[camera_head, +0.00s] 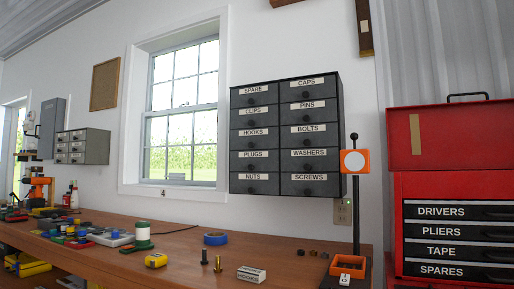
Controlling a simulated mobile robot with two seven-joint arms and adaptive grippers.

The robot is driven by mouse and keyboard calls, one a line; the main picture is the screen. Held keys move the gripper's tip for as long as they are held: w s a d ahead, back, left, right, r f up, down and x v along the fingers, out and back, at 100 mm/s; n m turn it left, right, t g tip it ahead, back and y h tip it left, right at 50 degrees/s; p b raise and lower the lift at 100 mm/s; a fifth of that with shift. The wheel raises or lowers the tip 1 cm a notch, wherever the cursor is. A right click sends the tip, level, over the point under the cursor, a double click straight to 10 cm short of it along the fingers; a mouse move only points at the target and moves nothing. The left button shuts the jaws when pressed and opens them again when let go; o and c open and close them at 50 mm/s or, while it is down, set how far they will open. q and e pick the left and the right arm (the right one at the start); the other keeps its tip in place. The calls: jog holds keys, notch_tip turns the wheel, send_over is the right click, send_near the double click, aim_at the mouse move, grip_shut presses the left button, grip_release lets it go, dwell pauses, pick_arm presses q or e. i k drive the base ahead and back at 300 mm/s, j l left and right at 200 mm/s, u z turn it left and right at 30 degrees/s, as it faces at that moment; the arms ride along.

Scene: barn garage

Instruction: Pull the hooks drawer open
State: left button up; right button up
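A dark grey drawer cabinet (342,130) hangs on the white wall above the workbench, with two columns of labelled drawers. The hooks drawer (270,142) is in the left column, third from the top, between CLIPS and PLUGS. Its front looks flush with the other drawer fronts, so it appears closed. It has a white HOOKS label above a small dark knob (252,143). Neither of my grippers shows in the head view.
The wooden workbench (190,262) runs below. A dark post with an orange-framed head (354,161) rises just right of the cabinet. A red tool chest (446,136) is further right.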

aim_at(264, 137)
jog(key=i+j+z, duration=0.25)
jog(key=i+j, duration=0.15)
jog(key=i+j+z, duration=0.25)
jog(key=j, duration=0.35)
jog(key=i, duration=0.1)
